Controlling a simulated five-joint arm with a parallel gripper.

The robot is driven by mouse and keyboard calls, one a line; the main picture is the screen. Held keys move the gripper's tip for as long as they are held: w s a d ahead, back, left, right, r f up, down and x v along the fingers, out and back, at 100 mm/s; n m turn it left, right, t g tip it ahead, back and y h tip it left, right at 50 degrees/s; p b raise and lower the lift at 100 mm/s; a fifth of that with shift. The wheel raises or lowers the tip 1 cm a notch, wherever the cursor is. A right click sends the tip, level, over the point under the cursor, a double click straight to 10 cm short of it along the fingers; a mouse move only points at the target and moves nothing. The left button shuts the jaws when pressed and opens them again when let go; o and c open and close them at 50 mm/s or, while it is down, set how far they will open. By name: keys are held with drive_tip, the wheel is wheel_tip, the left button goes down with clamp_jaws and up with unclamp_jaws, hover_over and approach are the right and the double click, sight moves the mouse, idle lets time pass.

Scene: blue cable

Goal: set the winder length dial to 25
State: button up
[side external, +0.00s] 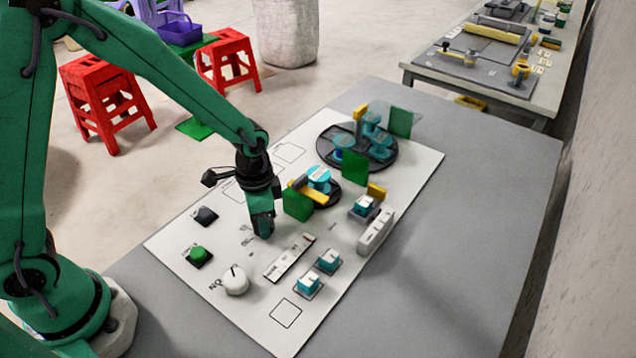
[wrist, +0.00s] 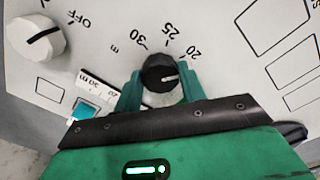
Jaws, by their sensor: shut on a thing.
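The winder length dial is a round black knob (wrist: 160,72) on the pale panel in the wrist view. The marks 30, 25 and 20 (wrist: 193,53) run left to right above it. Its white pointer line aims to the right, a little below the direction of the 20 mark, not at 25. My gripper (wrist: 160,85) has one green finger on each side of the dial and is shut on it. In the side external view my gripper (side external: 263,230) is down at the panel, and it hides the dial there.
A white knob marked OFF (side external: 235,280) and a green button (side external: 198,256) are on the panel's near left. Teal blocks (side external: 328,261) stand to the right of my gripper. Behind it are a small turntable with green plates and a larger dark turntable (side external: 385,160).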

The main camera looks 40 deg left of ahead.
drive_tip(key=n, duration=1.1)
drive_tip(key=shift+n, duration=0.4)
drive_tip(key=o, duration=1)
drive_tip(key=shift+r, duration=0.1)
drive_tip(key=shift+r, duration=3.85)
drive_tip(key=shift+r, duration=0.1)
